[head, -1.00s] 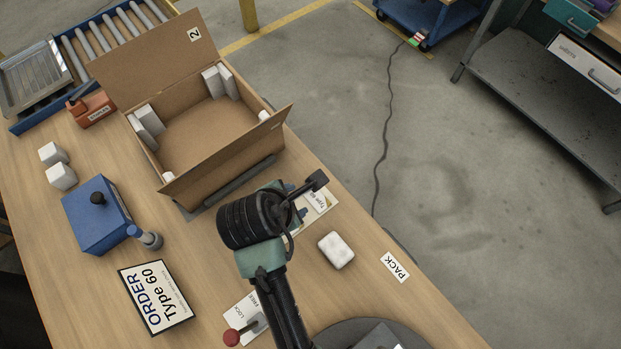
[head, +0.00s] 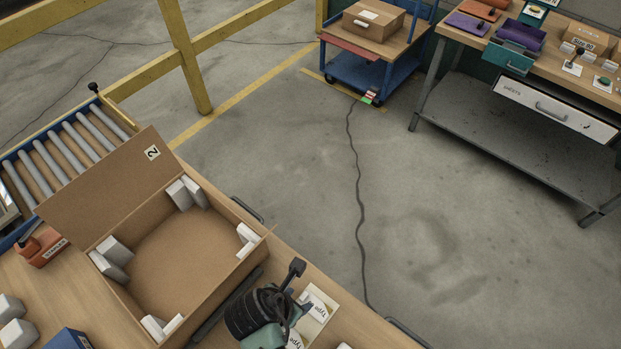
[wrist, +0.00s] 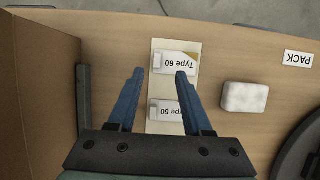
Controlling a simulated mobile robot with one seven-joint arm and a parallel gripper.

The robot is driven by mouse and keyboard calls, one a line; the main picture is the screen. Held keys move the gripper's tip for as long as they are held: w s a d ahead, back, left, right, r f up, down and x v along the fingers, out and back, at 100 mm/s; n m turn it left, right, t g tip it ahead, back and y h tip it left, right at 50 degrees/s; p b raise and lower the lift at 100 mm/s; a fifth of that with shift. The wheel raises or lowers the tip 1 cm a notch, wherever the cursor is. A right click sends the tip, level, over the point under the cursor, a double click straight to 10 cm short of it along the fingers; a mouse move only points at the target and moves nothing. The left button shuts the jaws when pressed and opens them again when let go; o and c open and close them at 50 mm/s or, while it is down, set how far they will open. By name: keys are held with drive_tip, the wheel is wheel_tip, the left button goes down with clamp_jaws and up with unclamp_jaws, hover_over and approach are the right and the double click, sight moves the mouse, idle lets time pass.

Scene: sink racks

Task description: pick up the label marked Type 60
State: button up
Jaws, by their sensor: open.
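The white label marked Type 60 (wrist: 174,63) lies on a pale card (wrist: 159,128) on the wooden table. In the wrist view its print is upside down. A second white label, marked Type 50 (wrist: 172,111), lies on the same card, nearer my gripper's base. My gripper (wrist: 159,72) is open and empty, with its two blue fingers pointing at the Type 60 label; their tips are on either side of its near edge. The height of the tips above the card is unclear. In the head view my arm partly covers the card (head: 327,296).
An open cardboard box (head: 190,240) stands left of the card, its wall (wrist: 38,90) close to my gripper's left. A white block (wrist: 245,97) and a PACK sign (wrist: 298,58) lie to the right. Beyond the table's edge is floor, with a blue cart (head: 355,72) and a workbench (head: 520,110).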

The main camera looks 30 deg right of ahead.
sight(304, 296)
drive_tip(key=shift+x, duration=3)
drive_tip(key=shift+w+a, duration=0.1)
drive_tip(key=shift+w, duration=0.1)
drive_tip(key=shift+c, duration=0.2)
clamp_jaws()
